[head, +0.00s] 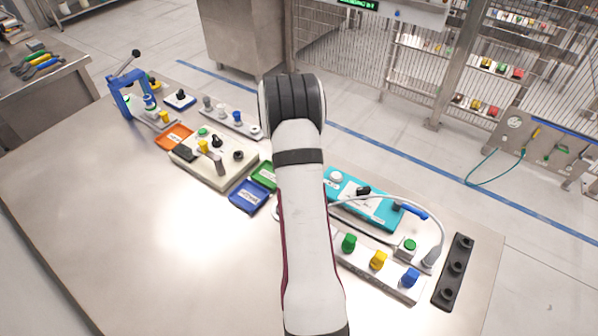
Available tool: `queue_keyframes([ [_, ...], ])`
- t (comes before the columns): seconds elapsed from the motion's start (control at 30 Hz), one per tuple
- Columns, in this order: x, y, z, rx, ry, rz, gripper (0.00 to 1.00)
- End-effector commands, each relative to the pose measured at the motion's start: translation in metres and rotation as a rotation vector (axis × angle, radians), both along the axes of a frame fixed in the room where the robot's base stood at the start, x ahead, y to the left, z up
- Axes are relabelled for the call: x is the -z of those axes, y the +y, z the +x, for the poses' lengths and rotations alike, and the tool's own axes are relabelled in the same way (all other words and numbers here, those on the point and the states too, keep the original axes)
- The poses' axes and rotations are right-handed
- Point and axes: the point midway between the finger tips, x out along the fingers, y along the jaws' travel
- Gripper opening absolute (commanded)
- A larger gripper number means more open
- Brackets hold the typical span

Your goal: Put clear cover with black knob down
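I cannot make out the clear cover with a black knob for certain. A small black knob-like part (216,141) stands on the beige fixture board (222,175) left of my arm, but I cannot tell whether it belongs to a clear cover. My own arm covers the middle of the picture and hides part of the bench. My gripper is hidden and does not show, so I cannot see what it holds.
A blue press (122,100) stands at the back left of the bench (110,230). A blue tray (249,196) lies near my arm. Right of it are a teal board (375,211), a white strip with coloured knobs, and a black rack (454,272). The front left bench is clear.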

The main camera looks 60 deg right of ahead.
Motion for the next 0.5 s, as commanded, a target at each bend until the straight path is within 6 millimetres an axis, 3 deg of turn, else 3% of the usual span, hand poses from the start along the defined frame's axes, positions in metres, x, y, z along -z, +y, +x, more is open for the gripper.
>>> queue_keyframes([
  [0.1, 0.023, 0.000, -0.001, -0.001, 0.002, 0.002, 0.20],
  [0.4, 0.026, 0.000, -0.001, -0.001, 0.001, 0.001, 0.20],
  [0.43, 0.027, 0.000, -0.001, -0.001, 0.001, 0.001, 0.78],
  [0.5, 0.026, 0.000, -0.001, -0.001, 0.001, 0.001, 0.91],
])
